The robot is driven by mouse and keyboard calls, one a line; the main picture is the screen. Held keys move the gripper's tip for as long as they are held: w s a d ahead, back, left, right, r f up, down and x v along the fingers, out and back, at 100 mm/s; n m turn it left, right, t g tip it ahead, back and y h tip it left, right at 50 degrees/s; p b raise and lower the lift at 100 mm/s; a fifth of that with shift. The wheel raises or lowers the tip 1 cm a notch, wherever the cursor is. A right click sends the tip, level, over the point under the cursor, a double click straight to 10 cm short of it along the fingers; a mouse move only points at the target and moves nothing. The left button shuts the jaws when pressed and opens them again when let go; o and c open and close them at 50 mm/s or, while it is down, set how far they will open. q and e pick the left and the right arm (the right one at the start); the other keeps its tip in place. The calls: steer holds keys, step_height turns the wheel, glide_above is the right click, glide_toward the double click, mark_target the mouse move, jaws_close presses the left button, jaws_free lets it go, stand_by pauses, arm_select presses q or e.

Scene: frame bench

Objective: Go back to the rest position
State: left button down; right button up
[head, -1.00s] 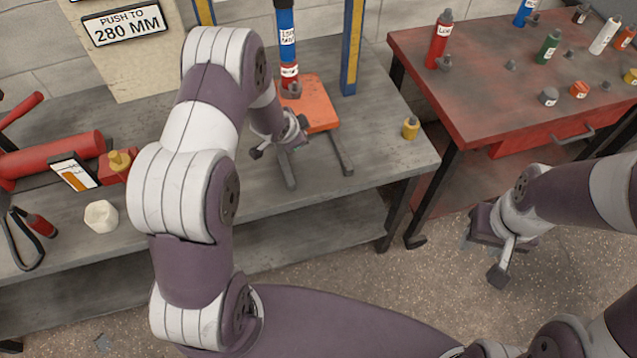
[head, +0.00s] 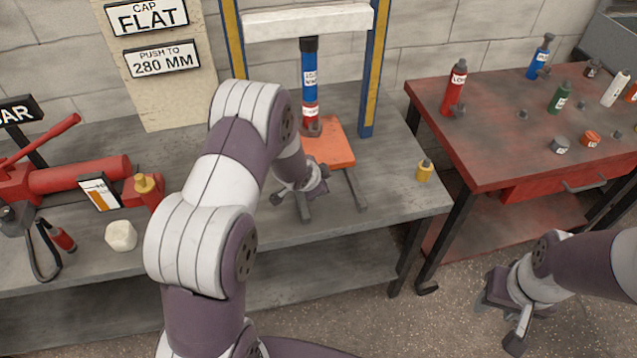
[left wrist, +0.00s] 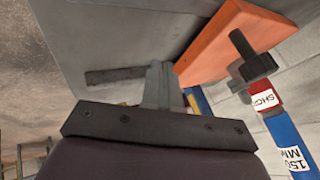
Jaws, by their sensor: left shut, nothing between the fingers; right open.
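My left gripper (head: 290,199) is over the grey bench in the head view, in front of the orange press plate, and looks shut and empty. In the left wrist view its shut fingers (left wrist: 162,88) point toward the bench top, beside the orange plate (left wrist: 228,38). My right gripper (head: 500,318) hangs at the lower right over the floor, in front of the red table, open and with nothing visible in it. My left forearm hides part of the bench.
The red table (head: 500,150) holds several bottles and caps. Speckled floor lies in front.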

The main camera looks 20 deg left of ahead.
arm_select(q)
steer(key=p+v, duration=0.1)
steer(key=v, duration=0.7)
steer(key=shift+a+r, duration=0.2)
steer(key=shift+r, duration=0.15)
steer(key=s+a+f+n+g+y, duration=0.1)
steer(key=s+n+g, duration=0.25)
steer(key=s, duration=0.35)
steer(key=s+d+r+n+g+p, duration=0.1)
steer(key=s+d+r+n+p, duration=0.1)
steer(key=s+r, duration=0.4)
steer(key=s+d+r+n+g+p, duration=0.1)
steer(key=s+d+r+n+p, duration=0.2)
steer(key=s+r, duration=0.3)
steer(key=shift+s+d+r+n, duration=0.3)
steer(key=shift+s+r+n, duration=0.1)
steer(key=shift+n, duration=0.25)
steer(key=shift+g, duration=0.25)
